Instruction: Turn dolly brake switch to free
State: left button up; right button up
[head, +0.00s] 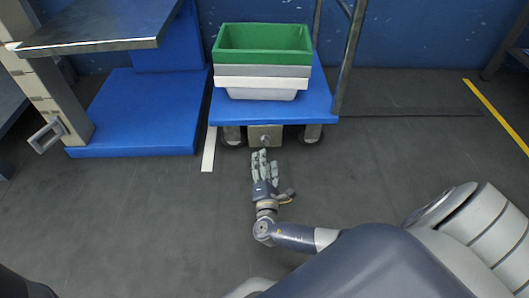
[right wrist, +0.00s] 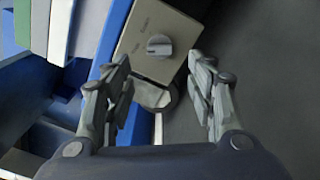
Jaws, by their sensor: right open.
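The blue dolly (head: 285,107) stands against the wall, with the brake box (head: 272,132) under its front edge. In the head view the knob (head: 265,141) is just ahead of my right gripper (head: 264,155). In the right wrist view my right gripper (right wrist: 163,90) is open and empty, its fingers apart with the knob beyond the gap between them. My left gripper is not in view.
Stacked green, grey and white crates (head: 262,70) stand on the dolly. A blue platform (head: 135,125) with a metal-topped table (head: 95,22) is at the left. A handle post (head: 349,50) rises at the dolly's right. The dark floor in front and to the right is clear.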

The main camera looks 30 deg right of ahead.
jog(key=shift+v, duration=2.35)
